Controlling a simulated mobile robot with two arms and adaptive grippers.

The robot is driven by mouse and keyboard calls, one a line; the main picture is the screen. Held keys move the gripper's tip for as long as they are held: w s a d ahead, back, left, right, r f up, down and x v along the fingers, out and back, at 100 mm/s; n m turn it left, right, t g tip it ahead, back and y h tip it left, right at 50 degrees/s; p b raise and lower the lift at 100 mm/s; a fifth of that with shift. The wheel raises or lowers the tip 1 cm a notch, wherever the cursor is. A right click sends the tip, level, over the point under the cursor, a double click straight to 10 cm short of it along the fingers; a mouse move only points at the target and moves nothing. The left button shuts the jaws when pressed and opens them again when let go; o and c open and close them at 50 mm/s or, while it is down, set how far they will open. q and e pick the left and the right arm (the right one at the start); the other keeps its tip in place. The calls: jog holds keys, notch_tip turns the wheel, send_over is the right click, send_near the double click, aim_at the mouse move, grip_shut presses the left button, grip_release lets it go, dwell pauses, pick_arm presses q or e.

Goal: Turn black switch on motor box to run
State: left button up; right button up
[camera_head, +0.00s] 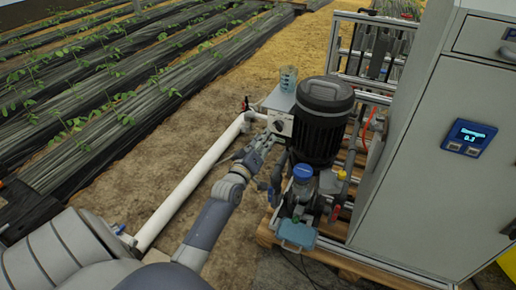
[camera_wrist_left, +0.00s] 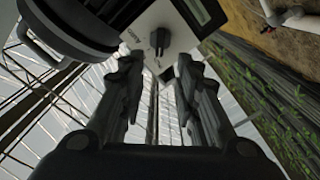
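The motor box (camera_head: 280,122) is a light grey box on the side of the black motor (camera_head: 322,120). My left gripper (camera_head: 262,143) is just in front of the box in the head view. In the left wrist view the left gripper's fingers (camera_wrist_left: 158,75) are spread apart with nothing between them, and the switch lies beyond the gap between their tips, apparently apart from them. My right gripper is not in view.
A clear cup (camera_head: 288,78) stands on top of the box. A blue-capped pump part (camera_head: 303,173) sits below the motor. A grey cabinet (camera_head: 440,150) with a blue display (camera_head: 469,137) stands at right. A white pipe (camera_head: 190,187) runs along the bare ground at left.

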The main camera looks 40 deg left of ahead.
pick_arm(q)
jog(key=shift+v, duration=2.1)
